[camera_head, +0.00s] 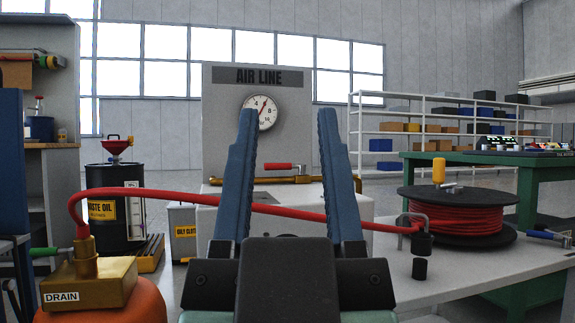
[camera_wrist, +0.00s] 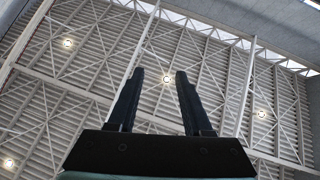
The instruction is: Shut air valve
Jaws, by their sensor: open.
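The air line panel (camera_head: 225,129) stands upright ahead, with an "AIR LINE" label and a round pressure gauge (camera_head: 262,112). Below the gauge, a brass pipe (camera_head: 260,180) carries a valve with a red lever handle (camera_head: 278,167). The lever lies roughly level, along the pipe. My gripper (camera_head: 286,114) is open and empty, its two blue fingers pointing up in front of the panel. The lever shows between the fingers, behind them, with no contact seen. In the wrist view my gripper (camera_wrist: 159,76) points at the roof, and the valve is not seen there.
A red hose (camera_head: 180,197) runs across from the brass drain block (camera_head: 88,283) at lower left to the hose reel (camera_head: 457,212) on the right bench. A waste oil drum (camera_head: 112,215) stands left. White shelving (camera_head: 450,125) and a green table (camera_head: 530,170) are behind right.

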